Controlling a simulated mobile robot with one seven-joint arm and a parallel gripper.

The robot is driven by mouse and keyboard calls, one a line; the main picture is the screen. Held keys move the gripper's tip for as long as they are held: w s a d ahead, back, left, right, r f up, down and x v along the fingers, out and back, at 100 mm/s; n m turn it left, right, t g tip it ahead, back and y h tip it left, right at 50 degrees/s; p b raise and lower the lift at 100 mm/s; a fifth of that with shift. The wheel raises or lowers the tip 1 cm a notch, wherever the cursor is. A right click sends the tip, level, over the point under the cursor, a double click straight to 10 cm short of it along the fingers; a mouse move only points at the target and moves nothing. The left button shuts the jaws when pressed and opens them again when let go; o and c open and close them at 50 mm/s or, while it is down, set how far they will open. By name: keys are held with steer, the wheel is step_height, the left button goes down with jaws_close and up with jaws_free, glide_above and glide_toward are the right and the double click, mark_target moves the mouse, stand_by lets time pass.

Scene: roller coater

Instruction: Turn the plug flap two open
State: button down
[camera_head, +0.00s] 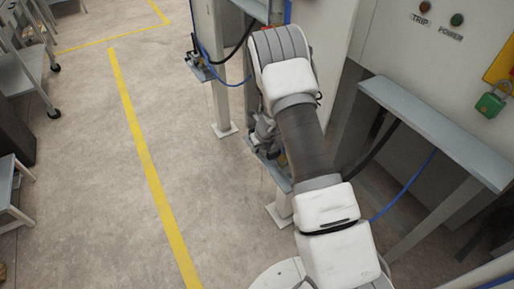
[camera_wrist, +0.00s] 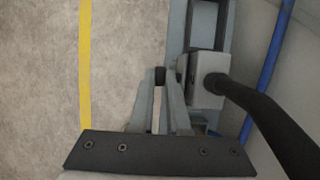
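My gripper (camera_wrist: 160,76) points away from the camera in the wrist view. Its two grey fingers lean in toward each other, with a small dark piece between their tips. I cannot tell whether this is finger padding or something held. Just right of the fingertips is a light grey plug box (camera_wrist: 207,88) with a thick black cable running from it. It looks very close to the right finger, but I cannot tell whether they touch. No plug flap can be made out clearly. In the head view my arm covers much of this spot.
A grey metal frame (camera_wrist: 208,38) runs beside the plug box, with a blue hose (camera_wrist: 266,70) to its right. A machine cabinet (camera_head: 400,45) and a grey shelf (camera_head: 435,125) stand right of my arm. The floor around the yellow line (camera_head: 145,160) is clear.

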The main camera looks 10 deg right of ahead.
steer(key=shift+a+f, duration=0.1)
steer(key=shift+s+a+f+n+t+h+b, duration=0.25)
steer(key=shift+a+f+n+t+h+b, duration=0.55)
steer(key=shift+h+b, duration=1.45)
steer(key=shift+s+a+f+n+t+h+b, duration=0.3)
steer(key=shift+a+f+t+h+b, duration=0.55)
steer(key=shift+h+b, duration=1.35)
steer(key=shift+s+a+f+n+t+h+b, duration=0.2)
steer(key=shift+a+f+n+t+h+b, duration=0.35)
steer(key=shift+f+t+h+b, duration=1.2)
steer(key=shift+d+r+g+h+b, duration=0.15)
steer(key=shift+r+g+h+b, duration=0.2)
steer(key=shift+r+b, duration=0.35)
steer(key=shift+f, duration=0.15)
steer(key=c, duration=1.2)
jaws_free()
steer(key=shift+o, duration=0.2)
